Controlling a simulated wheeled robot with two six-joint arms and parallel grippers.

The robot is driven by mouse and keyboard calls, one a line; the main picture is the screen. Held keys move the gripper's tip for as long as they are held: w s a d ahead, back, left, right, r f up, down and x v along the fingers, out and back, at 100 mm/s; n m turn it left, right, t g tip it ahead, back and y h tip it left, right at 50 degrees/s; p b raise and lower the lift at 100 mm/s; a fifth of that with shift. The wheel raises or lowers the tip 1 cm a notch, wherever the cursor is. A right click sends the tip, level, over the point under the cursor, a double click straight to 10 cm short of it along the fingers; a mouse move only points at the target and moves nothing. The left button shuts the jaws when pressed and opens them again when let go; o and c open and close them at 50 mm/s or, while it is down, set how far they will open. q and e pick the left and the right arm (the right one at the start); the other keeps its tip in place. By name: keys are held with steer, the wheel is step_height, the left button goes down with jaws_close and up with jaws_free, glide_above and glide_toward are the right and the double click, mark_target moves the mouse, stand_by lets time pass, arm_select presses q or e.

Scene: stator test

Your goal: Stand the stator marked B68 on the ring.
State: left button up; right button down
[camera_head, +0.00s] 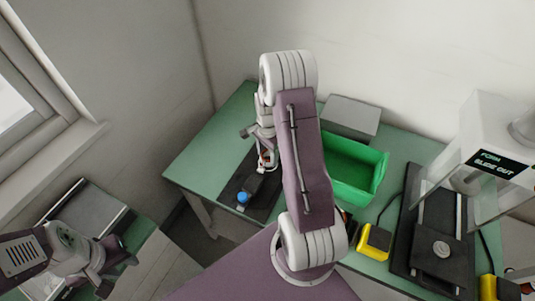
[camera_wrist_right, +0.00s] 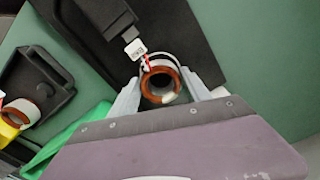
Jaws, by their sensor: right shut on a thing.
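My right gripper (camera_head: 265,160) reaches over the green table, largely hidden behind my own arm in the head view. In the right wrist view its fingers (camera_wrist_right: 161,83) are shut on a stator (camera_wrist_right: 147,93), a short white cylinder with copper-brown winding. A white tag (camera_wrist_right: 135,49) hangs at it by a red and white lead; I cannot read its mark surely. The stator is over a black plate (camera_wrist_right: 195,50); I cannot tell whether it touches. A pale disc (camera_head: 441,248), possibly the ring, lies on the black fixture at the right. My left gripper (camera_head: 118,258) is at the lower left, its jaws unclear.
A green bin (camera_head: 383,172) and a grey box (camera_head: 352,112) stand behind my arm. A blue knob (camera_head: 243,197) sits on the black plate. A yellow and black block (camera_head: 375,242) stands by the bin. Another stator (camera_wrist_right: 20,112) shows at left in the wrist view.

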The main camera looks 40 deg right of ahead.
steer(key=shift+f, duration=0.1)
stand_by(0.3)
steer(key=shift+f, duration=0.4)
steer(key=shift+c, duration=2.1)
jaws_free()
step_height(320, 180, up, 9)
